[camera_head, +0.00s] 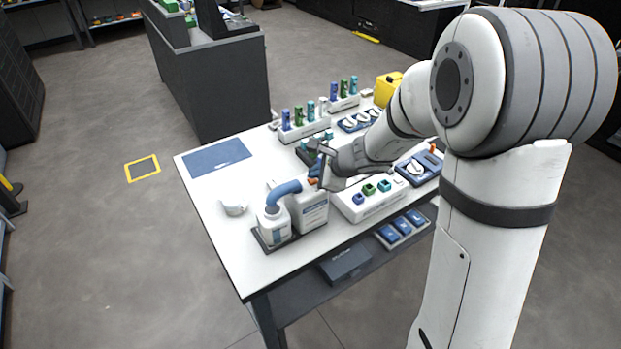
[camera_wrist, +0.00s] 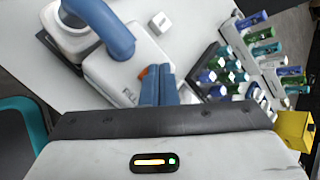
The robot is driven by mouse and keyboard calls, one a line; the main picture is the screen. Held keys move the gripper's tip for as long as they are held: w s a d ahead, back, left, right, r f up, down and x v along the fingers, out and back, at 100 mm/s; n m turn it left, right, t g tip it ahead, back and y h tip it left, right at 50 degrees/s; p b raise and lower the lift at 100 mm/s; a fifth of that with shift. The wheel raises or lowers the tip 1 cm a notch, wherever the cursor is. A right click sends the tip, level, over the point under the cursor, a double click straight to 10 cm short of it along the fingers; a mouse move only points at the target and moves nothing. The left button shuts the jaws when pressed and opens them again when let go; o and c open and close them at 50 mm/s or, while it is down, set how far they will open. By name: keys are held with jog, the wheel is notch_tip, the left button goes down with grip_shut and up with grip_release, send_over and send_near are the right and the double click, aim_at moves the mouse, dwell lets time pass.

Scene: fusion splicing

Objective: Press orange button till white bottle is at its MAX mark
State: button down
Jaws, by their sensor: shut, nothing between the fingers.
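The white bottle (camera_head: 274,224) stands upright on a dark tray at the front of the table. It also shows at the upper left of the wrist view (camera_wrist: 70,38). A thick blue spout (camera_wrist: 112,28) runs from the white dispenser (camera_head: 313,211) to the bottle's top. The dispenser's top (camera_wrist: 118,78) carries a "FILL" label and the orange button (camera_wrist: 145,72). My gripper (camera_wrist: 158,70) is shut and empty, its blue fingertips right beside or over the button. I cannot tell whether they touch it. The MAX mark and the liquid level are not readable.
Right of the dispenser is a white block with coloured pieces (camera_head: 366,202). Racks of blue and green cylinders (camera_head: 305,131) stand behind, with a yellow container (camera_head: 387,89) at the back right. A blue mat (camera_head: 217,157) and a small white object (camera_head: 233,206) lie on the left.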

jog(key=shift+r, duration=0.5)
notch_tip(320, 180, up, 5)
jog(key=p, duration=0.4)
dwell(0.7)
jog(key=s+d+r+n+g+h, duration=0.1)
jog(key=s+d+r+n+h, duration=0.1)
jog(key=s+d+n, duration=0.3)
jog(key=s+d+r+n+g+h, duration=0.1)
jog(key=s+d+n, duration=0.4)
jog(key=s, duration=0.7)
jog(key=s+d+r+n+g+h, duration=0.1)
jog(key=s+d+r+n+h, duration=0.2)
jog(key=s+n, duration=0.4)
jog(key=shift+s+d+r+n+h, duration=0.3)
jog(key=shift+s+d+r+n, duration=0.1)
jog(key=shift+s+d+r, duration=0.55)
